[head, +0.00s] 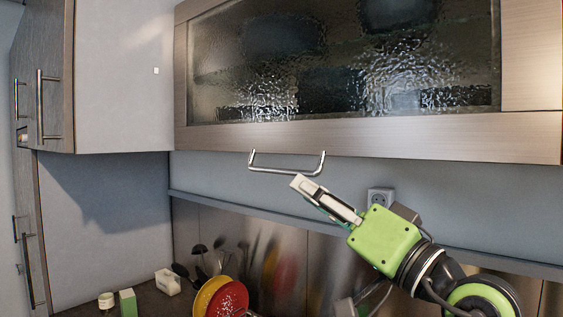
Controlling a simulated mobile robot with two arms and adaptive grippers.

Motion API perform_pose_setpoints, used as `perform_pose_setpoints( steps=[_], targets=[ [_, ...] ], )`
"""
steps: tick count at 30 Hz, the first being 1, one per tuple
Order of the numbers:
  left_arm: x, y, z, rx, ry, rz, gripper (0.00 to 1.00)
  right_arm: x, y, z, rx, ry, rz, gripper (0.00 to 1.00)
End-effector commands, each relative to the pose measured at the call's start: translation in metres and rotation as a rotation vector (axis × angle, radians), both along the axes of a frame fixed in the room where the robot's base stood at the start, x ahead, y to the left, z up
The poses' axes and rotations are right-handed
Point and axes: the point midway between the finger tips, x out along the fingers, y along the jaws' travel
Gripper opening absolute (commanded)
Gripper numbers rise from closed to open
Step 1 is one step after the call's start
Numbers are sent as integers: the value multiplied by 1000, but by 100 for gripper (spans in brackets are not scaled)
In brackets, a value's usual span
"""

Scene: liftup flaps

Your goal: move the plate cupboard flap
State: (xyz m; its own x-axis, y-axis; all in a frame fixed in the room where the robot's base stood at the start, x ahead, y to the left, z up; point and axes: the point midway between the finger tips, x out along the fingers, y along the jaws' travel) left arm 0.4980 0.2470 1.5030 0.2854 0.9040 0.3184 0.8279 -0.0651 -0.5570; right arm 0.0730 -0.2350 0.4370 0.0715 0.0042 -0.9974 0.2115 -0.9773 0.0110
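The plate cupboard flap (400,136) is a wide wooden-framed door with a rippled glass pane (335,65), and it looks closed. Its silver bar handle (285,170) hangs under the lower frame edge.
A tall cabinet (45,100) with bar handles stands at the left. Below are a red and yellow dish (218,297), dark utensils (200,262), a white holder (167,281), a green box (127,301) and a small jar (106,300). A wall socket (380,197) sits behind the gripper.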

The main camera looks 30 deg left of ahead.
Motion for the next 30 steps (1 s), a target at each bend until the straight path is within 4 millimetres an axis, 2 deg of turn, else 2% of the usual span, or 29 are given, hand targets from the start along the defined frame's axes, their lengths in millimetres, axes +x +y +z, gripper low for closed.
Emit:
perform_pose_setpoints(
  steps=[1, 6, 12, 18, 26, 29, 30],
  targets=[
    [3, 12, 10, 1, -1, 5, 24, 1, 0, 12, 0, -1, 0, 57],
    [13, 45, 21, 2, 1, 5, 24, 8, 1, 29, 2, -13, 1, 57],
    [23, 73, 29, 2, 1, 2, 24, 23, 2, 44, 3, -34, 1, 57],
    [27, 85, 31, 1, 0, -1, 24, 21, 1, 48, 3, -32, 2, 57],
    [27, 86, 30, 0, 0, -1, 24, 15, -1, 47, 0, -23, 2, 57],
    [27, 86, 30, 0, 0, -1, 3, 14, -2, 47, -1, -22, 3, 57],
    [27, 86, 30, 0, 0, -1, 0, 14, -2, 47, -2, -22, 3, 57]
  ],
)
